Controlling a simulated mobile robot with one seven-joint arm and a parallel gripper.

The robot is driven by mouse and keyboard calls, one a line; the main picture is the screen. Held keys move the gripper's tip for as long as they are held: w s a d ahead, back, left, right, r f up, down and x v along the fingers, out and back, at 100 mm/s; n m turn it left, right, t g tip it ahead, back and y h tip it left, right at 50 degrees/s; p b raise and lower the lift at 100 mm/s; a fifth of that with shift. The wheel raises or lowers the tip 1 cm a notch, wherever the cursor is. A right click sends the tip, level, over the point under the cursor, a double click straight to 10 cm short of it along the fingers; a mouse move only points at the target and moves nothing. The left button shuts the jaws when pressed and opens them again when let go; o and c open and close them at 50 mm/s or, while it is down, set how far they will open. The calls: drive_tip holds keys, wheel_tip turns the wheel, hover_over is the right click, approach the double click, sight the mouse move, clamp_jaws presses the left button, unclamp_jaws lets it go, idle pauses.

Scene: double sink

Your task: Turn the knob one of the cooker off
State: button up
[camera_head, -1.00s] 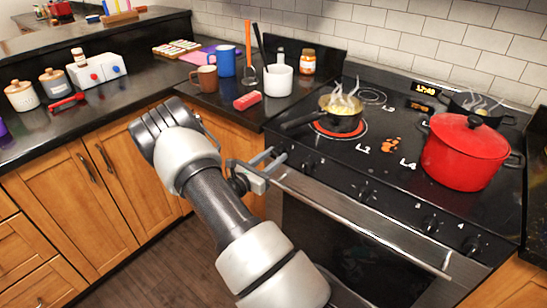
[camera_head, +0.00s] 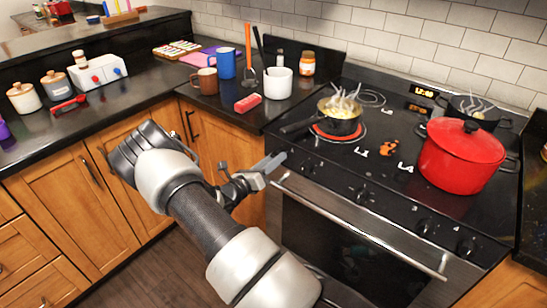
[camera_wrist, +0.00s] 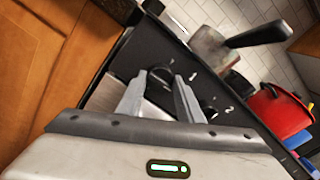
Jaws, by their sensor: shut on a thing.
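The cooker (camera_head: 400,150) has a dark front panel with a row of black knobs. In the wrist view, knob one (camera_wrist: 160,74) is at the tips of my gripper (camera_wrist: 157,87), between its two fingers. The fingers are apart by about the knob's width and shut on it. A second knob (camera_wrist: 209,102) lies to the right, outside the right finger. In the head view, my gripper (camera_head: 276,163) is at the left end of the front panel and hides part of it. The front-left burner (camera_head: 338,132) glows red under a steaming pan.
The pan (camera_head: 341,115) has its handle pointing left above my gripper. A red pot (camera_head: 460,158) stands on the right of the cooktop. The oven handle (camera_head: 355,225) runs below the panel. A mug, crock and red block (camera_head: 248,103) are on the left counter.

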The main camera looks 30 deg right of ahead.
drive_tip(key=shift+r+n+p, duration=0.15)
drive_tip(key=shift+n+p, duration=1.9)
drive_tip(key=shift+n, duration=6.65)
drive_tip(key=o, duration=1.1)
drive_tip(key=shift+c, duration=0.2)
drive_tip(key=v, duration=1.7)
drive_tip(key=shift+s+a, duration=0.15)
drive_tip(key=shift+a, duration=0.05)
